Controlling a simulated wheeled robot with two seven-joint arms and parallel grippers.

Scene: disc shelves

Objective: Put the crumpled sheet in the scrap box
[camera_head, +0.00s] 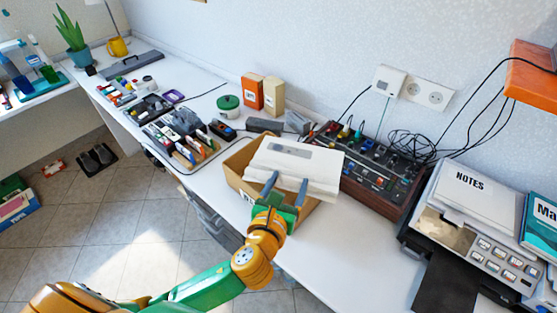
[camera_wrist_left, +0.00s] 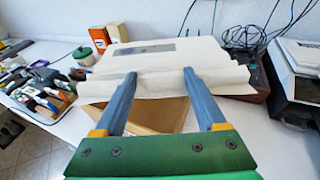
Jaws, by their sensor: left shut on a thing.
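The crumpled sheet (camera_head: 322,167) is off-white with folded edges and a grey printed patch; it also shows in the left wrist view (camera_wrist_left: 213,58). My left gripper (camera_head: 287,184) is shut on its near edge, with the two blue-grey fingers set wide apart. The sheet is above the scrap box (camera_head: 236,172), a brown cardboard box on the desk, and covers much of its opening. The box shows below the fingers in the left wrist view (camera_wrist_left: 165,115). Whether the sheet touches the rim is unclear. My right gripper is out of view.
A control panel with knobs and cables (camera_head: 372,177) stands right of the box. A printer (camera_head: 450,225) with notes on top is farther right. An organizer of small items (camera_head: 185,140) and a green-lidded tin (camera_head: 228,104) are to the left. White desk is clear in front of the panel.

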